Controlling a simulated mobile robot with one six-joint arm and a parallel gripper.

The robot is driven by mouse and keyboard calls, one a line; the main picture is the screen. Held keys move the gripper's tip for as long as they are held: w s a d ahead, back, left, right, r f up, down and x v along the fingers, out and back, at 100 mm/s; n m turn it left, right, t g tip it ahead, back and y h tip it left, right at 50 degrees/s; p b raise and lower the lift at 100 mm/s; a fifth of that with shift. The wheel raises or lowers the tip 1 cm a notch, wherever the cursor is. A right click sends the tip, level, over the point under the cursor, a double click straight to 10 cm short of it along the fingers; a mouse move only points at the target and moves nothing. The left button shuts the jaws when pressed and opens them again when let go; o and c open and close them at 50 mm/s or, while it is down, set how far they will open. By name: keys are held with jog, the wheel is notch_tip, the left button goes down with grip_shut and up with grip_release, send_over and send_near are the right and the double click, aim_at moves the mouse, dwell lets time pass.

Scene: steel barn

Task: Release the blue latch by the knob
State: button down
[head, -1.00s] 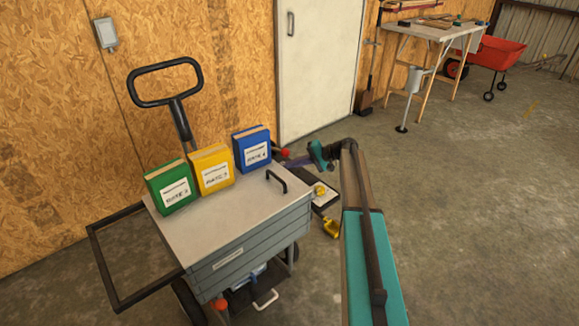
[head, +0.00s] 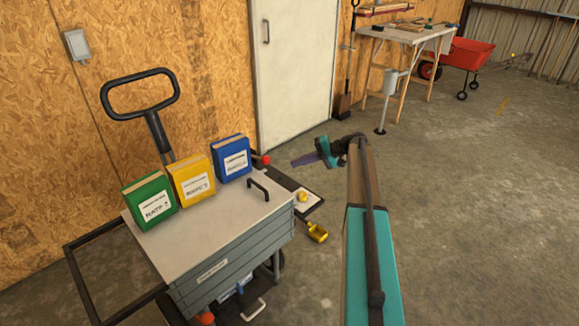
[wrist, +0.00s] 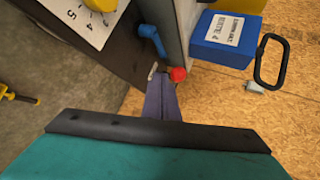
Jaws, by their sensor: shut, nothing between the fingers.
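The blue latch (wrist: 151,38) shows in the wrist view as a short bent lever on the dark side panel, upper middle of the picture. I cannot make it out in the head view. A round red knob (wrist: 178,74) sits just below and right of it at the panel's edge; it also shows in the head view (head: 265,160). I cannot tell whether this knob belongs to the latch. My gripper (wrist: 161,84) is shut and empty, its fingertips below the latch and left of the red knob. In the head view my gripper (head: 296,162) points left toward the cart's far side.
The grey cart (head: 225,220) carries green (head: 150,200), yellow (head: 191,178) and blue (head: 233,158) books. A white dial plate (wrist: 75,20) with a yellow knob (wrist: 101,4) is beside the latch.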

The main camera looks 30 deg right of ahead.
jog(key=shift+v, duration=1.05)
